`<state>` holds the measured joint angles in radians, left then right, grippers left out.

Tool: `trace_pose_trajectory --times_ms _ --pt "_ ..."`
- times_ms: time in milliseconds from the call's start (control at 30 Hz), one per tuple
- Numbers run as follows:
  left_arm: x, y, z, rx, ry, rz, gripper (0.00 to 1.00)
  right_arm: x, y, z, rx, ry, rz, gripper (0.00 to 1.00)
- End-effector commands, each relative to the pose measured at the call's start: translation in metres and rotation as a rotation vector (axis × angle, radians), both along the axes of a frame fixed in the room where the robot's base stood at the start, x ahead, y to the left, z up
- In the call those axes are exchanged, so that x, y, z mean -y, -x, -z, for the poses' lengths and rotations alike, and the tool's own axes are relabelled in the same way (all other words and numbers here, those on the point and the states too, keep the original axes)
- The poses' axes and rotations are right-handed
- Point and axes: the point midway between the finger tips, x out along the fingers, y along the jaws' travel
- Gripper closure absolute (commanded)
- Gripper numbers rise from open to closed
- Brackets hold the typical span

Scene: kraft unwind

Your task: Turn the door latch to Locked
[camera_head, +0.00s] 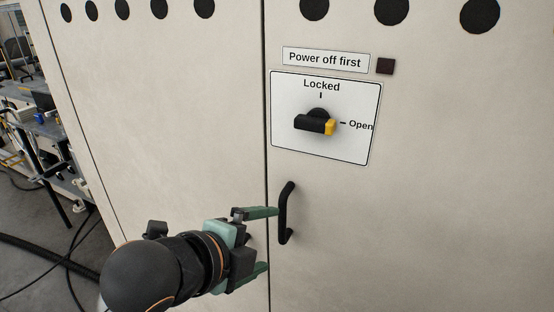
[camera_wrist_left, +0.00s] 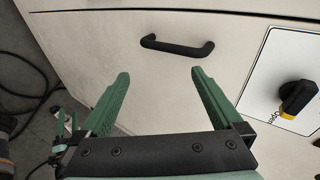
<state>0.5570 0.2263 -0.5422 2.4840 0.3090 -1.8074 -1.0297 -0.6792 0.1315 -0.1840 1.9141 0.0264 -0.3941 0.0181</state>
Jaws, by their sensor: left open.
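The door latch (camera_head: 312,124) is a black knob with a yellow tip on a white plate (camera_head: 350,147). Its yellow tip points right, at the word Open; Locked is printed above it. In the left wrist view the latch (camera_wrist_left: 295,97) is at the right edge, its tip beside the partly visible word Open. My left gripper (camera_head: 270,239) is open and empty, below and left of the latch, close to the black door handle (camera_head: 284,212). In the left wrist view the handle (camera_wrist_left: 178,48) lies beyond the open fingers (camera_wrist_left: 160,85).
The cabinet door (camera_head: 440,220) is pale and flat, with a vertical seam left of the handle. A "Power off first" label (camera_head: 325,60) and a small dark square (camera_head: 385,66) sit above the latch plate. Cables (camera_head: 45,255) lie on the floor at left.

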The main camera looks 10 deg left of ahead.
Motion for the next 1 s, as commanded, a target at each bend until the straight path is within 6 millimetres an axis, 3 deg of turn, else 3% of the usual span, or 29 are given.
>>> trace_pose_trajectory --times_ms 33,200,500,700,1000 --pt "0.006 -0.001 -0.024 0.093 -0.087 0.069 0.0 0.0 0.0 0.0 0.0 0.0 0.0 0.45" --pt "0.022 0.005 -0.083 0.359 -0.415 0.273 0.0 0.0 0.0 0.0 0.0 0.0 0.0 0.45" --pt "0.031 0.027 -0.161 0.729 -1.036 0.477 0.0 0.0 0.0 0.0 0.0 -0.001 -0.001 0.45" --pt "0.029 0.036 -0.185 0.828 -1.283 0.515 0.0 0.0 0.0 0.0 0.0 -0.001 -0.001 0.45" --pt "0.034 0.027 -0.186 0.847 -1.334 0.529 0.0 0.0 0.0 0.006 0.0 0.0 0.0 0.45"
